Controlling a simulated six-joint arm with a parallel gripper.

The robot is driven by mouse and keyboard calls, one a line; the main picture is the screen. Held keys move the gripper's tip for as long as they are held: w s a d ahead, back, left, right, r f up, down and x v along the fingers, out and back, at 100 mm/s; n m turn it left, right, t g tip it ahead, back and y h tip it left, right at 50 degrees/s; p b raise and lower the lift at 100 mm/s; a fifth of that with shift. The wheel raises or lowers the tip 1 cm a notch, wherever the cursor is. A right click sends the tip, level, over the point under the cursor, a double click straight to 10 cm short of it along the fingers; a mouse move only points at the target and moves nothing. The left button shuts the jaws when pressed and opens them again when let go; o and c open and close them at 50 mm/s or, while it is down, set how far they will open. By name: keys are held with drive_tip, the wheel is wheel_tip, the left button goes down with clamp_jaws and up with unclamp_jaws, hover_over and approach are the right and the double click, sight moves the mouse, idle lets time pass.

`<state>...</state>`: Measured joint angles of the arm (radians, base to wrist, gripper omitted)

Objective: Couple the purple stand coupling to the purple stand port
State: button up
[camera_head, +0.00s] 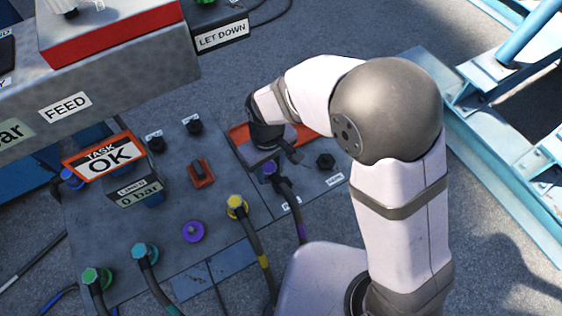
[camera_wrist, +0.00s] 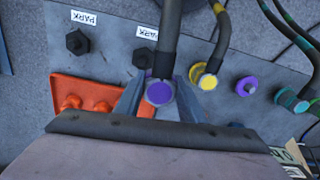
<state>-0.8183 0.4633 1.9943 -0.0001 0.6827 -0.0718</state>
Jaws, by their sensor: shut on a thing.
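The purple stand coupling (camera_head: 270,168) is on a dark hose with a purple band. My gripper (camera_head: 279,161) is shut on it near the upper right of the stand panel. In the wrist view the purple coupling (camera_wrist: 160,93) sits between the two fingers of my gripper (camera_wrist: 160,101), its round purple face showing. The purple stand port (camera_head: 193,232) is a bare purple disc on the panel, left of and below the gripper. In the wrist view the purple port (camera_wrist: 247,86) lies to the right, apart from the coupling, with the yellow coupling between them.
A yellow coupling (camera_head: 236,206) with its hose stands right of the purple port; teal (camera_head: 144,252) and green (camera_head: 96,277) couplings stand left. Two dark park posts show in the wrist view (camera_wrist: 77,42) (camera_wrist: 143,58). An orange plate (camera_wrist: 66,92) lies beside the gripper.

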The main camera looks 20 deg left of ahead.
drive_tip(key=s+a+n, duration=0.4)
drive_tip(key=s+a, duration=1.3)
drive_tip(key=shift+s+a+n, duration=0.2)
drive_tip(key=shift+a+n, duration=0.2)
drive_tip(key=b, duration=0.6)
hover_over(192, 230)
wheel_tip(192, 230, down, 7)
drive_tip(key=shift+r, duration=0.2)
drive_tip(key=shift+a+f+b, duration=0.1)
drive_tip(key=shift+f+b, duration=0.25)
drive_tip(key=shift+f, duration=0.65)
drive_tip(key=shift+p, duration=0.55)
drive_tip(key=shift+f, duration=0.45)
